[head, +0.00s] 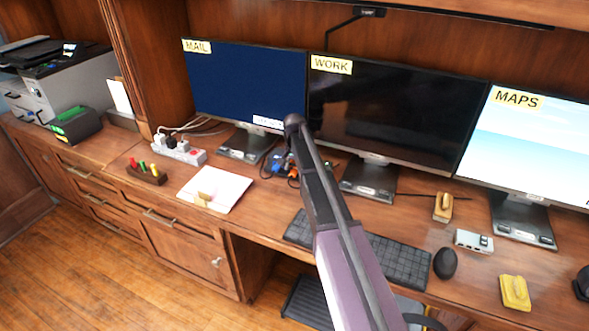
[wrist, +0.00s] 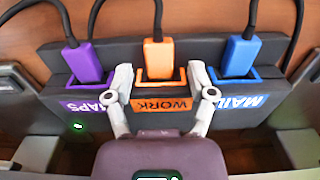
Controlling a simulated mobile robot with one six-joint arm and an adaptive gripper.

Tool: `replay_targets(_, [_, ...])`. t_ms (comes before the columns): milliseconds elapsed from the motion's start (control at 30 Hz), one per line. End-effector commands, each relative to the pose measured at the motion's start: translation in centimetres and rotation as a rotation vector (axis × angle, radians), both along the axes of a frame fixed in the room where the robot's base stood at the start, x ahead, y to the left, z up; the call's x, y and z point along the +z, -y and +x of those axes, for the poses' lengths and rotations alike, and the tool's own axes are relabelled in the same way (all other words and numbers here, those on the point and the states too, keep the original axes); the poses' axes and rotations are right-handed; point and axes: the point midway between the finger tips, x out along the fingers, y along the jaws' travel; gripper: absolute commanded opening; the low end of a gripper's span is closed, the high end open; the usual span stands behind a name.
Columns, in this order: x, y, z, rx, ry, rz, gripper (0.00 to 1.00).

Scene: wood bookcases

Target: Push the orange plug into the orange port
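The orange plug (wrist: 158,57) stands at the orange port (wrist: 138,91) in the middle of a dark hub, its cable running up. How deep it sits is hard to tell. The port has an orange outline and a WORK label. My gripper (wrist: 160,76) has one finger on each side of the plug, with gaps between fingers and plug, so it is open. In the head view my arm reaches over the desk and hides part of the hub (head: 275,169).
A purple plug (wrist: 88,62) at the MAPS port and a blue plug (wrist: 239,56) at the MAIL port flank the orange one closely. Monitor stands (head: 368,181) flank the hub. A keyboard (head: 400,262) lies in front, and a notepad (head: 222,184) lies to the left.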

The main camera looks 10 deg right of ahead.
Motion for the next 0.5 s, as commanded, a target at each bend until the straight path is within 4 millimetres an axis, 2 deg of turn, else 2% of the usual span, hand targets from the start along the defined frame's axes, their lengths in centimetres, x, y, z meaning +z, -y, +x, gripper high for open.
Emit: replay_targets(500, [0.00, -0.41, -0.66, 0.001, 0.000, 0.000, 0.73])
